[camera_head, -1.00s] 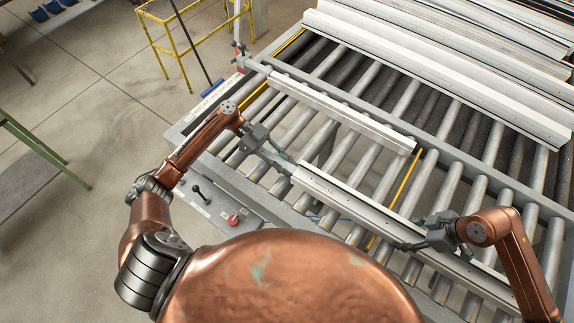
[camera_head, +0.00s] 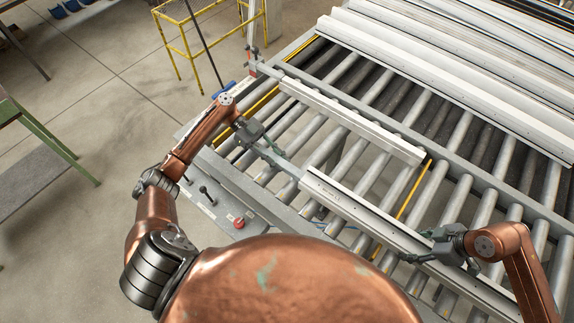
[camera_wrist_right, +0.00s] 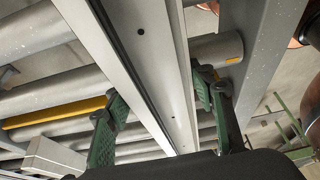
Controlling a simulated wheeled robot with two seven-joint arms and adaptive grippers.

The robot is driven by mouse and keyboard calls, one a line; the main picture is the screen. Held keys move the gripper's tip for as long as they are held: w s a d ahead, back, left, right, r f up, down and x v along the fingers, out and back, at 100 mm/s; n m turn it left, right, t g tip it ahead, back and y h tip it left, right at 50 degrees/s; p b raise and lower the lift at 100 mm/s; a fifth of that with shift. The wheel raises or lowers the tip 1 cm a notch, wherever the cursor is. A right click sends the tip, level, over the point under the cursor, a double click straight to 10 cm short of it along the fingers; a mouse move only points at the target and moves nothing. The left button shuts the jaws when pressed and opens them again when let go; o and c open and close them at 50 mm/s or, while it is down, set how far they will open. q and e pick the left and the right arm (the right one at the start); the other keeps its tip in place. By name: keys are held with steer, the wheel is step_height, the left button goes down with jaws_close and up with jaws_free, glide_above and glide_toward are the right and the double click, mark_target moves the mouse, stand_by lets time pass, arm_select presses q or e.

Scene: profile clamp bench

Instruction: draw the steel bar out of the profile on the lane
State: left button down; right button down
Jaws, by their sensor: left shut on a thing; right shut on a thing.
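A long pale profile (camera_head: 350,208) lies slantwise along the near side of the roller lane in the head view. It also runs through the right wrist view (camera_wrist_right: 140,50). The grey steel bar (camera_head: 290,168) sticks out of its upper-left end, and the rest of the bar is hidden inside. My left gripper (camera_head: 266,148) is shut on the bar's outer end, a short way from the profile's mouth. My right gripper (camera_head: 422,256) is shut on the profile further down its length. In the right wrist view its green fingers (camera_wrist_right: 162,112) stand on either side of the profile.
A second, shorter profile (camera_head: 350,119) lies across the rollers behind. More long profiles (camera_head: 450,70) are stacked at the back right. A control panel with a red button (camera_head: 238,223) is at the near edge. A yellow frame (camera_head: 185,45) stands on the floor beyond.

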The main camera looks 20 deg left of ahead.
mark_target(258, 146)
arm_select(q)
steer(key=shift+w+a, duration=0.35)
steer(key=shift+a, duration=1.2)
steer(key=shift+w+a, duration=0.3)
steer(key=shift+a, duration=1.2)
steer(key=shift+w+a, duration=0.35)
steer(key=shift+a, duration=1.2)
steer(key=c, duration=1.6)
jaws_free()
steer(key=v, duration=0.7)
steer(key=shift+a, duration=0.25)
steer(key=shift+w+r, duration=0.1)
